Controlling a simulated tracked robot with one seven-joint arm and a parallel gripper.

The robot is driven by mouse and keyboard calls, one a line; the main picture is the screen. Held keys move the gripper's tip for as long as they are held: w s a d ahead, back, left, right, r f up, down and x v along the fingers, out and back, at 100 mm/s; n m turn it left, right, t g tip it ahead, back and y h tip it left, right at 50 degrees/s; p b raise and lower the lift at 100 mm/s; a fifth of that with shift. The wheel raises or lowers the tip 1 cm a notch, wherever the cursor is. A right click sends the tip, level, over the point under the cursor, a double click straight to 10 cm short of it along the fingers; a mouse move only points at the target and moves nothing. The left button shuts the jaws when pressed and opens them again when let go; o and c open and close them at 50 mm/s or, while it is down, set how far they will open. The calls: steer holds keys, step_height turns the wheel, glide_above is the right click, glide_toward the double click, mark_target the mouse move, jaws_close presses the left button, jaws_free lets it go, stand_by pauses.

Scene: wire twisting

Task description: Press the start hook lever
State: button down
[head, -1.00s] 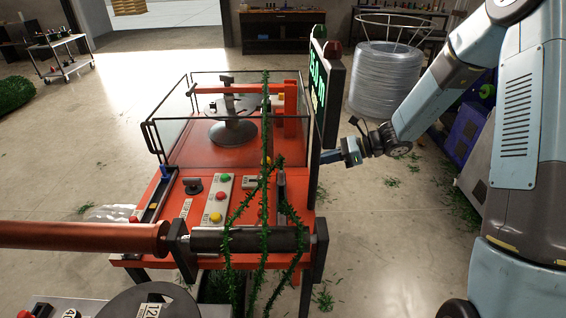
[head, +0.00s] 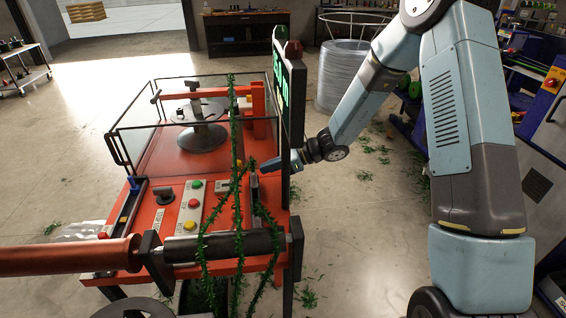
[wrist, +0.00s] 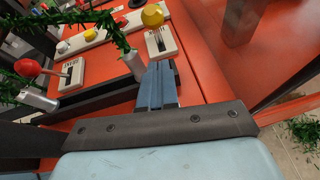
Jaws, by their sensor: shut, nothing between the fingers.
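The orange machine (head: 150,210) stands at left in the head view, with a control top. My gripper (head: 266,166) reaches in from the right below the green display, its tip over the machine's right edge. In the wrist view my gripper (wrist: 158,86) is shut and empty, close above the orange top. A lever with a red ball knob (wrist: 27,68) stands left of its fingers beside a labelled plate (wrist: 70,72). A yellow knob (wrist: 152,15) stands beyond the fingertips by another labelled plate (wrist: 161,42). The label text is too small to tell which is the start hook lever.
A green tinsel strand (head: 236,150) runs over the machine, and tinsel passes close to my fingers in the wrist view. A grey post (wrist: 133,62) stands beside the fingertips. The display (head: 289,95) rises above the arm. A glass guard (head: 130,130) surrounds the turntable.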

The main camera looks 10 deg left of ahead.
mark_target(235, 173)
steer(key=shift+s+a+r, duration=0.1)
steer(key=shift+a+r, duration=0.05)
steer(key=shift+a, duration=0.65)
steer(key=shift+s+a+r, duration=0.1)
steer(key=shift+a+r, duration=0.1)
steer(key=shift+a, duration=0.6)
steer(key=shift+a+r, duration=0.15)
steer(key=shift+a, duration=0.65)
steer(key=shift+w, duration=0.1)
